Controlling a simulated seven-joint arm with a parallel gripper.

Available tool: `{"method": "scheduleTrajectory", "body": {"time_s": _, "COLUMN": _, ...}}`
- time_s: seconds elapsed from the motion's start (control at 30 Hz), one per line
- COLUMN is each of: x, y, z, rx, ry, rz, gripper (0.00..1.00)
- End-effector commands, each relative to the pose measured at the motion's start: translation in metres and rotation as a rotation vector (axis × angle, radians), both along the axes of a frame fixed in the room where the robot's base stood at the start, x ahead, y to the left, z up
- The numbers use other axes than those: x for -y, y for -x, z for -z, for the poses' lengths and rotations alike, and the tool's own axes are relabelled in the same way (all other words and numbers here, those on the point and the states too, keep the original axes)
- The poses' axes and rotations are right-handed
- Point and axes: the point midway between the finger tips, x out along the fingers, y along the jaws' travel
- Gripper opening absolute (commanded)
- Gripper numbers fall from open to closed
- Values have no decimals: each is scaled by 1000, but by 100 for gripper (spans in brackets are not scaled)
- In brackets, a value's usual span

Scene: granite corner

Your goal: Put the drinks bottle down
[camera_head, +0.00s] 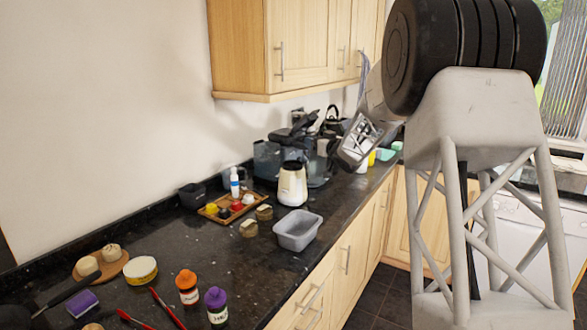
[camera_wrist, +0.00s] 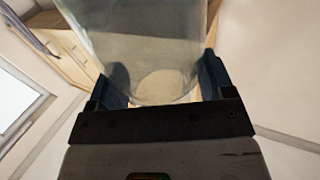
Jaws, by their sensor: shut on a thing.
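The drinks bottle (camera_wrist: 145,40) is a clear, pale see-through body that fills the upper middle of the wrist view. My gripper (camera_wrist: 161,80) is shut on it, with one dark finger against each side. A round, beige patch shows through its near end. The bottle's far end is cut off by the top edge of the view. In the head view I cannot make out the bottle or the fingers; grey parts of my arm show in front of the far counter.
A dark granite counter (camera_head: 140,230) runs along the wall.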

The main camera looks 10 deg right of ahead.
Motion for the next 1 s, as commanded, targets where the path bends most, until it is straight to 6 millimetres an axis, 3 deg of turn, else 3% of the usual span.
{"method": "scheduleTrajectory", "body": {"time_s": 0.4, "x": -56, "y": 9, "z": -56, "rx": 1, "ry": 2, "rz": -393, "gripper": 36}}
{"method": "scheduleTrajectory", "body": {"time_s": 0.63, "x": -74, "y": 20, "z": -67, "rx": 0, "ry": 0, "rz": -540, "gripper": 36}}
{"method": "scheduleTrajectory", "body": {"time_s": 1.0, "x": -77, "y": 23, "z": -69, "rx": 1, "ry": 1, "rz": -573, "gripper": 36}}
